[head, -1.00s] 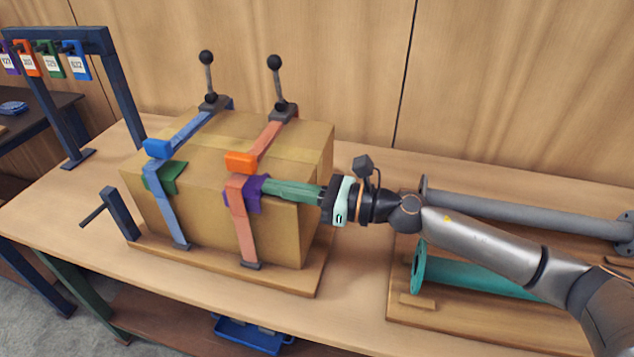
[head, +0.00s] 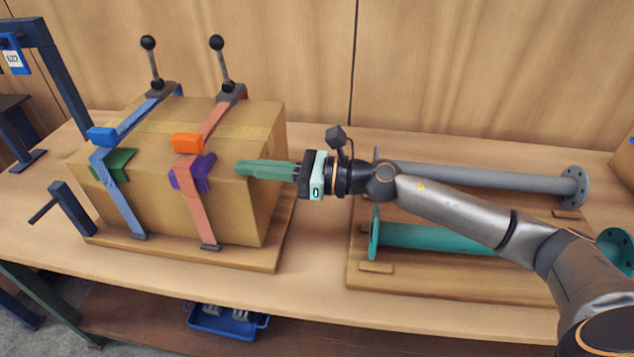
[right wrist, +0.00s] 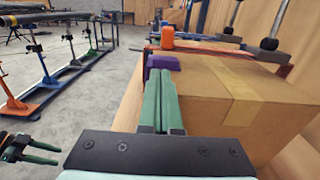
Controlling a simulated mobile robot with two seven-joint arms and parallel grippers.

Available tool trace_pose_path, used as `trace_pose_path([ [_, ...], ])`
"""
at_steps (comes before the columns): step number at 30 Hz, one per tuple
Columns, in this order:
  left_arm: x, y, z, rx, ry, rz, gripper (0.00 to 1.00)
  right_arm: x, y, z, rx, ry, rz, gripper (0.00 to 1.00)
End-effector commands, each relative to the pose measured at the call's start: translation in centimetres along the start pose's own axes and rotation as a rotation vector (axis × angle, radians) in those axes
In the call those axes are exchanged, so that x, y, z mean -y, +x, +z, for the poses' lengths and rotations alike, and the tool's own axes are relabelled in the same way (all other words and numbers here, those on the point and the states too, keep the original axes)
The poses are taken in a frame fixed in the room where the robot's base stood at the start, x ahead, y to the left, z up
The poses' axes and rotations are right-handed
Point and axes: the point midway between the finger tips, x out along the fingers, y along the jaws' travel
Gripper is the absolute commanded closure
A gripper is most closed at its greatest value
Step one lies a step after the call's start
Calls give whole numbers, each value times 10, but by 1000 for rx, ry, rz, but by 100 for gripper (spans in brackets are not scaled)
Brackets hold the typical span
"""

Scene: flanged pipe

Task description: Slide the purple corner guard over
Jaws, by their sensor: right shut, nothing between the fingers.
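The purple corner guard (head: 205,168) sits on the upper front edge of a cardboard box (head: 232,212), under the orange strap (head: 192,215), and shows on both sides of it. It also shows in the right wrist view (right wrist: 164,62), beyond my fingertips. My right gripper (head: 238,168) is shut and empty, its green fingers pointing left at the guard with a small gap between in the head view. My left gripper (right wrist: 58,156) shows only at the lower left of the right wrist view, its green fingers apart and away from the box.
A blue strap (head: 120,200) crosses the box over a green corner guard (head: 112,165). Black-knobbed levers (head: 218,60) rise behind. A grey flanged pipe (head: 480,178) and a teal one (head: 430,237) lie on a wooden board at right. Bare table lies between box and board.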

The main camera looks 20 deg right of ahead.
Motion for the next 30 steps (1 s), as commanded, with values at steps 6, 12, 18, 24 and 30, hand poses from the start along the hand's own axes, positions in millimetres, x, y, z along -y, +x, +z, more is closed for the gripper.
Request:
trace_pose_path([
  [6, -9, 16, 1, -12, 4, 24, 50, 0, -48, -7, -8, -2, -3, 100],
  [12, -12, 24, -4, -23, 12, 36, 50, 0, -75, -6, -6, 1, -2, 100],
  [18, -18, 26, 1, -9, 15, 51, 50, 0, -88, -3, -4, 0, -1, 100],
  [24, -18, 26, 0, -10, 17, 51, 50, -1, -92, -1, -4, -2, 0, 100],
  [30, -17, 27, -5, -22, 19, 49, 50, -1, -92, -1, -3, -1, 0, 100],
])
